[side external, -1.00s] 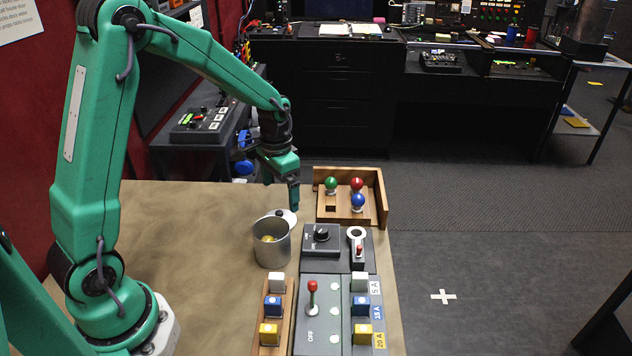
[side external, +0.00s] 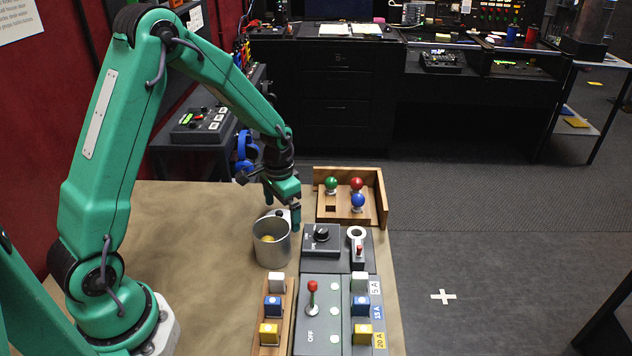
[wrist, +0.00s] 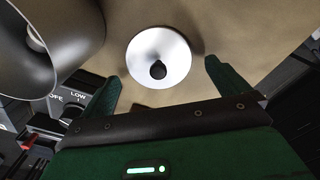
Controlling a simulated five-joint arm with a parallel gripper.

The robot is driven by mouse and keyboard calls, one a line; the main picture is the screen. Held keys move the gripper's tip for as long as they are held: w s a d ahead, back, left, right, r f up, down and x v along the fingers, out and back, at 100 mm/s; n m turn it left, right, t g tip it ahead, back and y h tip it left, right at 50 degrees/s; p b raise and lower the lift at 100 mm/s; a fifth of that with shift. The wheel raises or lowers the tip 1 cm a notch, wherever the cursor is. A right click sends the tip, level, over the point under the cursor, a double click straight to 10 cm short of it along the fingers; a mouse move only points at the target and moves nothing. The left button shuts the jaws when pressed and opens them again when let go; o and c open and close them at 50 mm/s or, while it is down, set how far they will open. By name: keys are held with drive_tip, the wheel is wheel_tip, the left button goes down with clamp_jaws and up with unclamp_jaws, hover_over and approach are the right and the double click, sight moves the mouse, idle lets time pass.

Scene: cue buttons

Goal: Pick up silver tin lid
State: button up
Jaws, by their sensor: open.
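The silver tin lid (wrist: 172,49) is a shiny round disc with a black knob (wrist: 158,70) at its middle. It lies on the tan table top, and in the side view only part of it shows (side external: 287,215), behind the tin. The open silver tin (side external: 271,247) stands upright in front of it with something yellow inside; its wall also shows in the wrist view (wrist: 72,30). My gripper (wrist: 163,80) is open and empty, with its green fingers on either side of the lid's near edge. In the side view my gripper (side external: 284,222) is low, over the lid area.
A dark panel with a knob (side external: 322,239) stands right of the tin. A wooden tray with coloured bulbs (side external: 350,212) is behind it. Coloured button blocks (side external: 272,308) and a red lever (side external: 312,290) are nearer. Bare table (side external: 200,235) lies to the left.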

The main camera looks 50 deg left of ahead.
drive_tip(key=shift+f, duration=0.55)
drive_tip(key=c, duration=0.9)
